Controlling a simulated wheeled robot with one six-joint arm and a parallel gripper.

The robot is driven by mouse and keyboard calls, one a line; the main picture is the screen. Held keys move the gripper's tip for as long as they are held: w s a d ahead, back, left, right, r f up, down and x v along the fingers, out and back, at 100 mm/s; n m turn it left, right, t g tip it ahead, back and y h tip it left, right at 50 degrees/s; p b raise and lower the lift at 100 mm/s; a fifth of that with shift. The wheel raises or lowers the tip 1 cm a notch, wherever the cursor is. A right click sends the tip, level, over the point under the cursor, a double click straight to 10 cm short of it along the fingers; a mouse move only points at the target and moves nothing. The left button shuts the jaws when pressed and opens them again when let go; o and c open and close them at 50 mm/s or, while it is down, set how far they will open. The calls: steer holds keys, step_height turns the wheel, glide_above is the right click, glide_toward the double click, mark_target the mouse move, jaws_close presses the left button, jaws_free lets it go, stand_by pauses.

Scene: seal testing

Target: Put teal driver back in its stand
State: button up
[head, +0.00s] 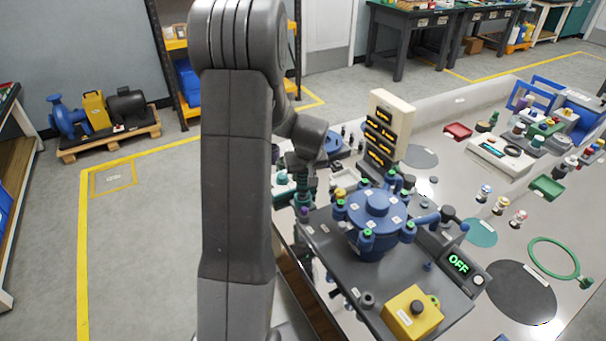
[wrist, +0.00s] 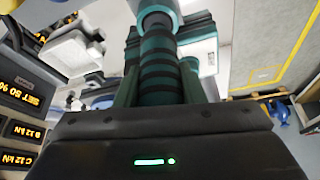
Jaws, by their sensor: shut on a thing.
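The teal driver (wrist: 158,72) is a ribbed teal and black cylinder in the wrist view, between the two teal fingers of my gripper (wrist: 160,88). The gripper is shut on it. In the head view my gripper (head: 303,178) points down at the left edge of the bench, left of the blue round test vessel (head: 377,203). The driver is small and partly hidden there among the fingers. I cannot make out the driver's stand with certainty; my arm covers part of the bench's left side. A short grey cylinder with a hole (head: 367,299) stands on the dark plate.
The dark plate (head: 335,262) carries the vessel with several clamps and a yellow box (head: 412,312). A green ring (head: 531,250) and a dark round mat (head: 521,292) lie to the right.

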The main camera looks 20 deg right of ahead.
stand_by(0.8)
steer(key=o, duration=1.2)
steer(key=shift+c, duration=0.2)
step_height(320, 180, up, 9)
steer(key=p, duration=0.4)
steer(key=shift+p, duration=0.4)
steer(key=shift+f, duration=0.15)
step_height(320, 180, down, 9)
steer(key=b, duration=0.5)
